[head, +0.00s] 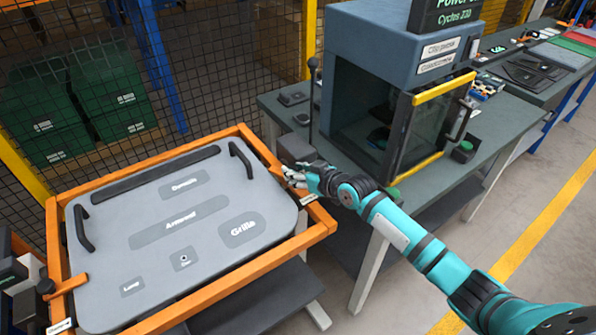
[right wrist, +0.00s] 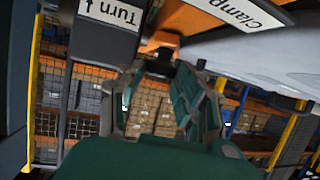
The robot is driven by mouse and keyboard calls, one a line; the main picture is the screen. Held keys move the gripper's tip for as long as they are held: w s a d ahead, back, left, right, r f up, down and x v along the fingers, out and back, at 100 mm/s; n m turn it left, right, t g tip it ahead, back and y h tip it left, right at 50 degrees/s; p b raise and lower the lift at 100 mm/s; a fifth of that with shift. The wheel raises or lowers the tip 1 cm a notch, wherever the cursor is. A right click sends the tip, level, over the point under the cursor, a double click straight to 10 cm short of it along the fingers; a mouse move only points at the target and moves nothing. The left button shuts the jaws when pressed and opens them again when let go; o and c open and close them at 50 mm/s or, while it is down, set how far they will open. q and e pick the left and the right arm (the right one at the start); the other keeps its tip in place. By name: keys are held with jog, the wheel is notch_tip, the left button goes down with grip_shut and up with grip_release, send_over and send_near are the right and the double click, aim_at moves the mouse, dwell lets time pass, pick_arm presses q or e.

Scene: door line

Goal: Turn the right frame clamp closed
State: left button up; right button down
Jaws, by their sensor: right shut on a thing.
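The grey door panel (head: 200,255) lies in an orange frame (head: 245,272). The right frame clamp (head: 268,162) is an orange arm at the frame's right side, partly hidden by my right gripper (head: 291,176). In the right wrist view the orange clamp (right wrist: 161,41) has a dark knob under it, between the fingers of my right gripper (right wrist: 160,95), which is shut on it. White labels reading "Turn" (right wrist: 112,13) and "Clamp" (right wrist: 236,11) show beside it. The left clamp (head: 68,284) reaches over the panel's edge. My left gripper is not in view.
A workbench (head: 425,180) with a blue-grey machine (head: 385,65) stands just right of the frame. A thin upright rod with a dark knob (head: 313,62) rises close to my right gripper. A mesh fence and green crates (head: 115,95) stand behind. Floor at lower right is free.

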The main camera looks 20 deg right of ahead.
jog(key=shift+r, duration=0.2)
jog(key=c, duration=0.9)
grip_release()
jog(key=shift+f, duration=0.1)
jog(key=shift+s, duration=0.15)
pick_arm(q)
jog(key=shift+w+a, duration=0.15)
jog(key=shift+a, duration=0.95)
pick_arm(e)
jog(key=v, duration=1.1)
jog(key=shift+s, duration=0.3)
jog(key=shift+d, duration=0.1)
